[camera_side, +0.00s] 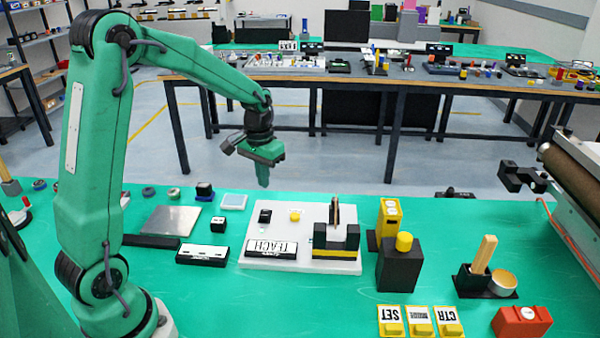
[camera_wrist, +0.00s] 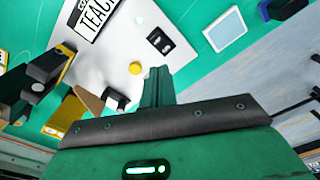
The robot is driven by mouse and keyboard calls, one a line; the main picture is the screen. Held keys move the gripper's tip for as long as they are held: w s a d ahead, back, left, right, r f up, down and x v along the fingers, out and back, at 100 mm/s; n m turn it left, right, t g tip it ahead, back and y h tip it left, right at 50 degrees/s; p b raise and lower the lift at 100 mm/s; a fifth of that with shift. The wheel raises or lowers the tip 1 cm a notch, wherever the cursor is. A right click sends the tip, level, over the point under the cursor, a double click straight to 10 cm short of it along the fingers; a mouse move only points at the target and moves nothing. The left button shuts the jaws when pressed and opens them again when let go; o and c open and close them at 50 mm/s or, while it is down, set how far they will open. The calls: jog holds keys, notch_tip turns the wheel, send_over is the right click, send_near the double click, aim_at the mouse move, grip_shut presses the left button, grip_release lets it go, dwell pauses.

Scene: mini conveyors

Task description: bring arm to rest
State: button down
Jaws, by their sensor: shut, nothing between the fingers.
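My green arm rises at the left of the side view and bends over toward the middle. My gripper (camera_side: 263,178) hangs in the air above the green work table (camera_side: 180,285), pointing down and apart from everything on it. Its fingers are together and hold nothing. In the wrist view my gripper (camera_wrist: 158,82) shows as a single narrow green shape, with the white board (camera_wrist: 115,55) beyond it.
The white board (camera_side: 290,219) carries a TEACH label (camera_side: 272,247), a yellow knob (camera_side: 295,215) and a black holder (camera_side: 337,240). A black block with yellow knob (camera_side: 404,243) stands right of it. A roller conveyor (camera_side: 575,185) lies at the far right. The table's front left is clear.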

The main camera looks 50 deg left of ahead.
jog(key=s+d+r+m+t, duration=0.1)
jog(key=s+d+r+t, duration=0.1)
jog(key=s+d+r, duration=0.4)
jog(key=s+d+r+m+t, duration=0.1)
jog(key=s+d+r+t, duration=0.2)
jog(key=s, duration=0.9)
jog(key=d+r, duration=0.3)
jog(key=shift+s+d+r+m, duration=0.15)
jog(key=shift+s+m, duration=0.2)
jog(key=shift+m, duration=0.05)
